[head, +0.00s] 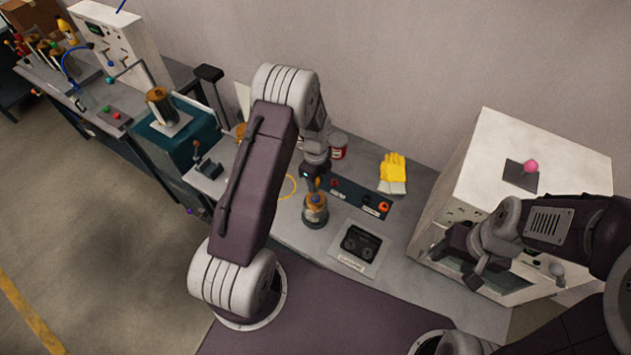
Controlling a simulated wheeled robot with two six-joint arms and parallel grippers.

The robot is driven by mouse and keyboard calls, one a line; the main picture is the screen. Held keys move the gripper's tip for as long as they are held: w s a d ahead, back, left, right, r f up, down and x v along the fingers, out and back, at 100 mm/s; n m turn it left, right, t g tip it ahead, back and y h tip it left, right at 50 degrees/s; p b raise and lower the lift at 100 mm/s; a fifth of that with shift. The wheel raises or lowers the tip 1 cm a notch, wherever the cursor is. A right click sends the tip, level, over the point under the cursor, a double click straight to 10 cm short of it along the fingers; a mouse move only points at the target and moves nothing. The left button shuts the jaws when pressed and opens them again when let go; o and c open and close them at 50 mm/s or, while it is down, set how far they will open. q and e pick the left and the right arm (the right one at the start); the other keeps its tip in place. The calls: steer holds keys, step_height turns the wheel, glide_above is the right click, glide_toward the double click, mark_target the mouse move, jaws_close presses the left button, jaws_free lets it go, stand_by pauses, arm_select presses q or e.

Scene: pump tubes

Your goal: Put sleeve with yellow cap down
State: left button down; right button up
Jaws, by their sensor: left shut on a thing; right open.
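The sleeve with the yellow cap (315,213) is a short grey cylinder with an orange-yellow top, upright at the middle of the bench. My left gripper (315,185) points down from above and is shut on its top. The fingertips are small and partly hidden. I cannot tell whether the sleeve's base touches the bench or is just above it. My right gripper (468,262) is open and empty, in front of the white box at the right.
Near the sleeve are a dark button panel (361,197), a black gauge plate (360,243), yellow gloves (393,171) and a red can (338,150). A white cabinet (480,165) with a pink knob stands at right. A teal machine (178,130) stands at left.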

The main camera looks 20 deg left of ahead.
arm_select(q)
steer(key=shift+r, duration=0.2)
stand_by(0.3)
steer(key=shift+f, duration=0.2)
steer(key=s+d+n+b, duration=0.1)
steer(key=s+n+b, duration=0.3)
steer(key=n, duration=0.5)
steer(key=s+d+n+b, duration=0.2)
steer(key=s+n+b, duration=0.2)
steer(key=n+b, duration=0.4)
steer(key=shift+n, duration=1.2)
